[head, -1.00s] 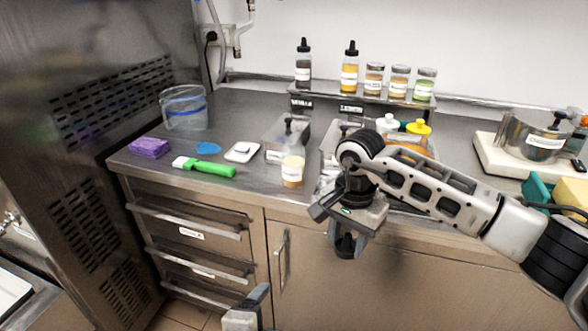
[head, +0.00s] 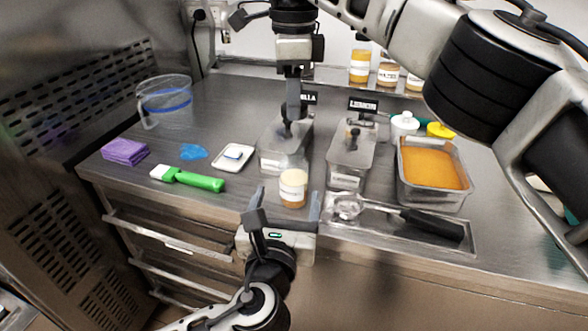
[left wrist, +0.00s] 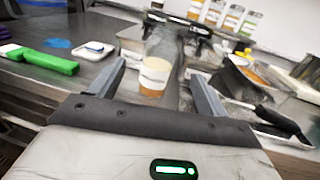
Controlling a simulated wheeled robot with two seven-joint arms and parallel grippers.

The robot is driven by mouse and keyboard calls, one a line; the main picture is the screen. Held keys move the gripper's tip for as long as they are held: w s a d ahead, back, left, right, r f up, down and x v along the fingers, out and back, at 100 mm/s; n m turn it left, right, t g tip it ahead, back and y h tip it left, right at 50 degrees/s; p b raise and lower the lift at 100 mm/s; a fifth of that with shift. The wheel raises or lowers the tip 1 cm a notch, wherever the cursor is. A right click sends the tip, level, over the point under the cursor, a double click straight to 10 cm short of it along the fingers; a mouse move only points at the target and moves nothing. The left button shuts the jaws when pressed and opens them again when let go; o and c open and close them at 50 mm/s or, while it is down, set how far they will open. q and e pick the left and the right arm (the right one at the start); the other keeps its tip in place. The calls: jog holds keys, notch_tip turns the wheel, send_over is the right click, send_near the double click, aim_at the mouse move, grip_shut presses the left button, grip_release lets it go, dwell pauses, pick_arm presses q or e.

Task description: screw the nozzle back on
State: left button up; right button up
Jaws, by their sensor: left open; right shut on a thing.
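I cannot make out a nozzle for certain. My left gripper (head: 286,196) is open at the counter's front edge. A small jar (head: 293,188) with a pale label and amber contents stands upright between its spread fingers, with no contact visible; the same jar shows in the left wrist view (left wrist: 154,76). My right gripper (head: 291,112) points down over the left lidded container (head: 284,155) and is shut at its dark upright handle (head: 286,129); the fingers partly hide the grip. A white-topped bottle (head: 404,124) and a yellow cap (head: 440,130) stand at the back right.
A second lidded container (head: 352,155), an orange-filled pan (head: 432,168) and a tray with a black-handled scoop (head: 432,223) stand to the right. Jars line the back shelf.

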jog(key=shift+s, duration=0.35)
pick_arm(q)
jog(key=w, duration=0.3)
jog(key=w+d, duration=0.1)
jog(key=w, duration=0.7)
jog(key=shift+w+d, duration=0.2)
jog(key=shift+d, duration=0.15)
jog(key=c, duration=1.5)
jog(key=shift+o, duration=0.2)
pick_arm(e)
send_over(294, 150)
jog(key=shift+f, duration=2.45)
jog(key=shift+f, duration=0.9)
jog(key=shift+f, duration=0.55)
